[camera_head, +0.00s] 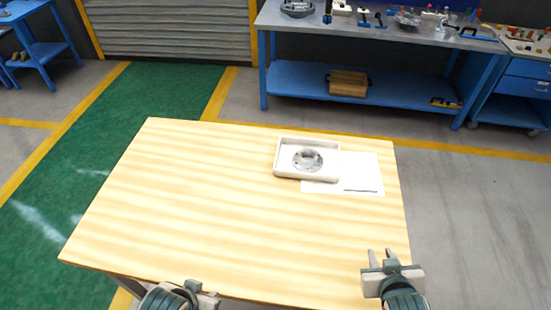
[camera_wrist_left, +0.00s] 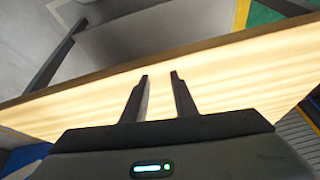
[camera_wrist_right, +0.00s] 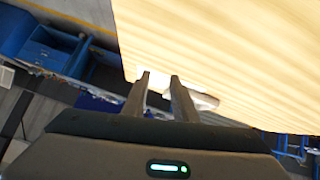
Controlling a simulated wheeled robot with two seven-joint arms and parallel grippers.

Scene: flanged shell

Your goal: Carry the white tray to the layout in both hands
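The white tray (camera_head: 307,177) is a shallow rectangular box near the far right part of the wooden table. A round grey metal flanged part (camera_head: 308,159) lies in it. A white sheet (camera_head: 362,174), possibly the layout, lies flat to the right; the tray appears to cover part of its left side. My right gripper (camera_head: 380,255) is open and empty at the near right of the table, apart from the tray. My left gripper (camera_wrist_left: 160,76) is open and empty at the table's near edge; in the head view only part of it shows at the bottom.
The wooden table (camera_head: 200,200) is otherwise bare, with free room left of the tray and in front of it. A blue workbench (camera_head: 400,42) with tools stands beyond it. A brown box (camera_head: 348,83) sits on its lower shelf.

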